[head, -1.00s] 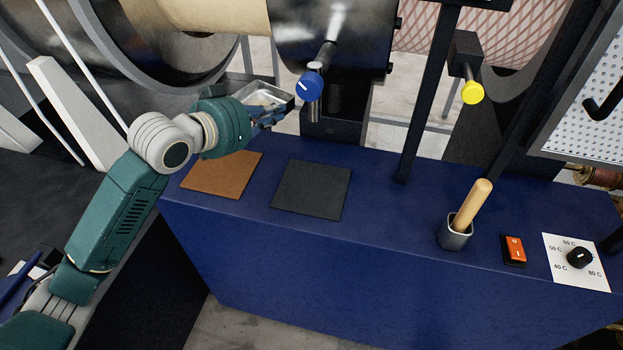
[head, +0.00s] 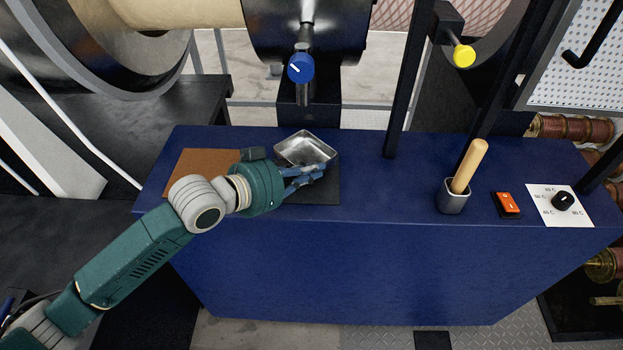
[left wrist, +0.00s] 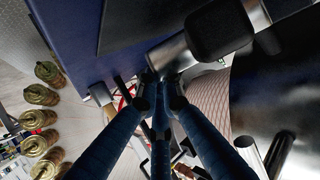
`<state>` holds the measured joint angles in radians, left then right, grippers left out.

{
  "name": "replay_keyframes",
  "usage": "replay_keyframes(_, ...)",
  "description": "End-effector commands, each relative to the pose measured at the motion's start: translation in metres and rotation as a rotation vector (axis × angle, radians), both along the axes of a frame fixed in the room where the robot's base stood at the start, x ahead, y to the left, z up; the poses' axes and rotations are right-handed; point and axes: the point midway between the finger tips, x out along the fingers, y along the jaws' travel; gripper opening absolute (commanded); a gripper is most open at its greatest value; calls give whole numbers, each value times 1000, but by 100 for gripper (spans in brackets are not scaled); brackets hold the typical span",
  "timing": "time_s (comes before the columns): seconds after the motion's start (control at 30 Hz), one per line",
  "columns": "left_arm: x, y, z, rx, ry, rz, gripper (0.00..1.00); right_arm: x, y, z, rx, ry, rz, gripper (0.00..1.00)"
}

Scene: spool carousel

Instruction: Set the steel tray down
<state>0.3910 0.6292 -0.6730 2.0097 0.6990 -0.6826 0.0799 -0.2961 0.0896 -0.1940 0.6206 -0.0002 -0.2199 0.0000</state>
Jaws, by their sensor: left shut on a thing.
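The steel tray (head: 305,148) is a small, shallow, shiny open dish in the head view. It is at the back part of the dark square mat (head: 322,192) on the blue bench, and its base is partly hidden by my fingers. I cannot tell whether it touches the mat or hangs just above it. My left gripper (head: 308,175) is shut on the tray's near side. Its fingers (left wrist: 160,85) show in the left wrist view, where I cannot make out the tray clearly. My right gripper is not in view.
A brown mat (head: 195,170) lies left of the dark one. The blue-knobbed valve (head: 301,67) stands behind the tray. To the right are a black post (head: 402,105), a wooden-handled tool in a cup (head: 465,170) and an orange switch (head: 507,205). The bench front is clear.

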Motion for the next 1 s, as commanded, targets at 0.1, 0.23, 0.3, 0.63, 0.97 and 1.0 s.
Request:
replay_keyframes(0.1, 0, 0, -17, 0, 3, 1, 0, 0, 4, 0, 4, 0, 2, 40)
replay_keyframes(0.23, 0, 0, -31, -1, 0, 0, 0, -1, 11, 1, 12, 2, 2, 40)
replay_keyframes(0.3, 0, 0, -32, -1, -3, 0, 0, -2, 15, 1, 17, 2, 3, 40)
replay_keyframes(0.63, 0, 0, -36, 0, 0, 0, 14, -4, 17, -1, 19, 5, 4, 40)
replay_keyframes(0.97, 0, 0, -35, 1, 1, 0, 25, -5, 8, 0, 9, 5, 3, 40)
replay_keyframes(1.0, 0, 0, -34, 1, 1, 0, 25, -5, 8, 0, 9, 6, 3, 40)
